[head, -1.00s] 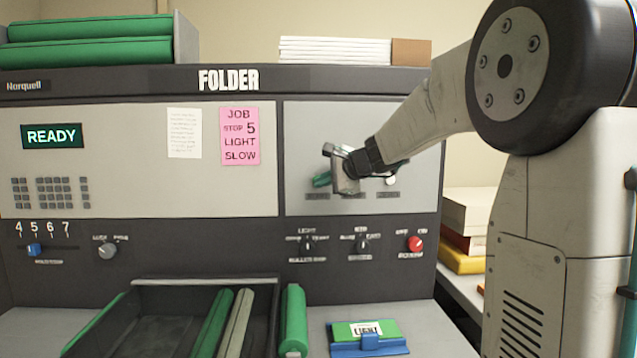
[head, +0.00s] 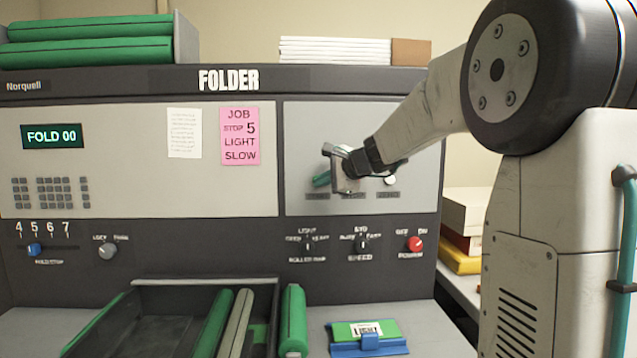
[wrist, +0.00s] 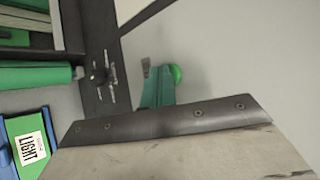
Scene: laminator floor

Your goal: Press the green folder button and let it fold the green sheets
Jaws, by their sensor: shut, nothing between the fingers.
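The folder (head: 340,80) is a grey machine whose display (head: 52,136) reads "FOLD 00". A green round button (wrist: 177,74) shows in the wrist view on the pale right panel; in the head view a green part (head: 321,179) shows beside my gripper. My gripper (head: 343,172) is shut and empty at this panel, its tip (wrist: 155,90) overlapping the button's edge in the wrist view; I cannot tell whether it touches. The black tray (head: 205,282) holds a green roll, a grey roll and a green piece.
A white button (head: 390,180) is right of my gripper. Below are the roller gap knob (head: 308,244), speed knob (head: 362,244) and red power knob (head: 415,244). The fold stop slider (head: 34,249) sits near 5. A pink note (head: 240,136) reads "JOB STOP 5 LIGHT SLOW".

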